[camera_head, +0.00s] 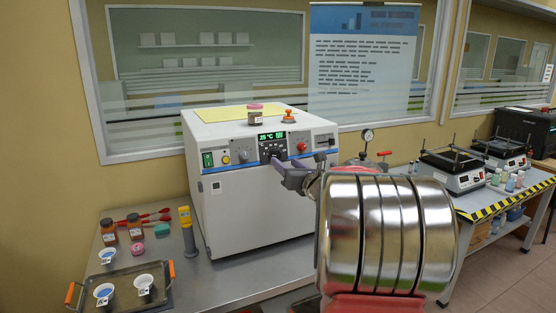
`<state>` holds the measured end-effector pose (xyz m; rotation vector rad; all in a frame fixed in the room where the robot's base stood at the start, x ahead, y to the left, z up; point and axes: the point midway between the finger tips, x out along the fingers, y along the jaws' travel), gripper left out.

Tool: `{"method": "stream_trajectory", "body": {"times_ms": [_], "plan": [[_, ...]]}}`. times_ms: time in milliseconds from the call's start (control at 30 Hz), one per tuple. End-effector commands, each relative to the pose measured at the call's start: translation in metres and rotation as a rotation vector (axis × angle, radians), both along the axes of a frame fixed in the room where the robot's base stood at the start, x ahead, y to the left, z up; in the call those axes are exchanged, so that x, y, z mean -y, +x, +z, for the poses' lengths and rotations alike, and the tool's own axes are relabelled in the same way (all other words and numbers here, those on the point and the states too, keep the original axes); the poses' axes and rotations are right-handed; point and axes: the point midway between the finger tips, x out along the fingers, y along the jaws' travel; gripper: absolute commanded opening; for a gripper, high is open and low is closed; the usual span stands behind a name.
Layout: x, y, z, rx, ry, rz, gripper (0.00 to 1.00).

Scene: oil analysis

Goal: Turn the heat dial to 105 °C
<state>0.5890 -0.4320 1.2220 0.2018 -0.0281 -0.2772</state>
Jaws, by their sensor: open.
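The white oven-like unit (245,218) stands on the steel bench, with a control panel along its upper front. Its green display (272,136) seems to read 25 °C, with more small characters beside it. The dark heat dial (266,154) sits just below the display, partly covered by my gripper. My gripper (283,163) is open, its grey-purple fingers reaching in from the right to the dial. I cannot tell whether the fingers touch the dial or stand just in front of it.
A green switch (208,159), a yellow knob (226,160) and a red knob (302,147) flank the dial. A jar (255,117) and an orange-handled stamp (289,116) stand on top.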

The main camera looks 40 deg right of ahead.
Motion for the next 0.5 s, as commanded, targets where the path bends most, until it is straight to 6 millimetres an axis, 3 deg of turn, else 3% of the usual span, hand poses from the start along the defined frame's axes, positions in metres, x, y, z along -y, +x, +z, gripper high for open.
{"method": "stream_trajectory", "body": {"times_ms": [200, 500], "plan": [[0.008, 0.031, -0.001, 0.0, 0.0, 0.002, 0.48], [0.015, 0.054, 0.0, 0.0, 0.0, 0.001, 0.48]]}}
